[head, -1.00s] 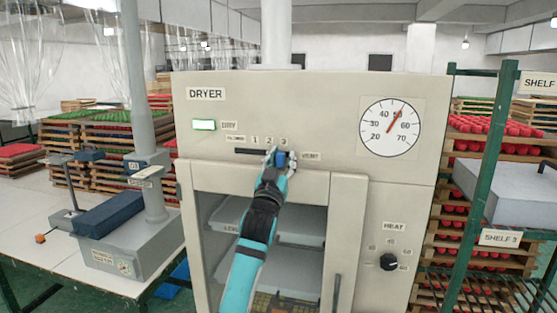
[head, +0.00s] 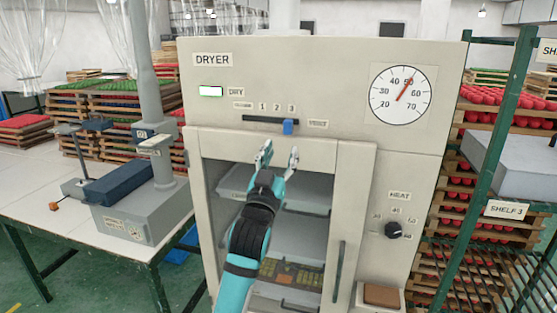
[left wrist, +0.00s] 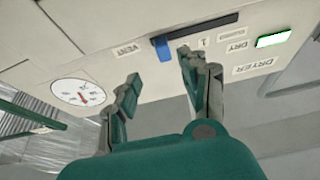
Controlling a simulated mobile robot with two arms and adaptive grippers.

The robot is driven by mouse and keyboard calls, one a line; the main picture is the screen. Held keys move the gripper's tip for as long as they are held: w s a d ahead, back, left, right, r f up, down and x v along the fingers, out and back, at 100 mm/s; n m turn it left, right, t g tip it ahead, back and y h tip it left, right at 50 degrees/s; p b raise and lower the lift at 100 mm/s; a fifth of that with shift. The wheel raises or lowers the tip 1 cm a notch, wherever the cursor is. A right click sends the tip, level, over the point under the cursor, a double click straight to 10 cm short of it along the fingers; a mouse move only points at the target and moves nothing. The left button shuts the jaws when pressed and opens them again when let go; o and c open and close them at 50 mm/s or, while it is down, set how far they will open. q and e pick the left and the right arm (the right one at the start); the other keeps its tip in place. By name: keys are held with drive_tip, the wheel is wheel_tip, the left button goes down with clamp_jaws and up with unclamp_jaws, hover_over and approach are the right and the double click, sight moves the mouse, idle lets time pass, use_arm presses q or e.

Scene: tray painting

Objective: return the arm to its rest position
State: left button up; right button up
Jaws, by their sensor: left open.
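My left gripper (head: 278,156) is open and empty in the head view, in front of the dryer (head: 320,85) just below its slider slot. Its two fingers also show spread apart in the left wrist view (left wrist: 158,75). My left arm comes up from the bottom of the head view. My right gripper is not in view.
The DRY lamp (head: 211,91) is lit. The dial (head: 401,95) points near 50. The heat knob (head: 393,230) is at lower right. A green shelf frame (head: 491,150) stands right. A white table (head: 40,200) with a grey machine (head: 145,210) stands left.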

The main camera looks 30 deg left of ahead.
use_arm(q)
drive_tip(key=shift+v, duration=0.8)
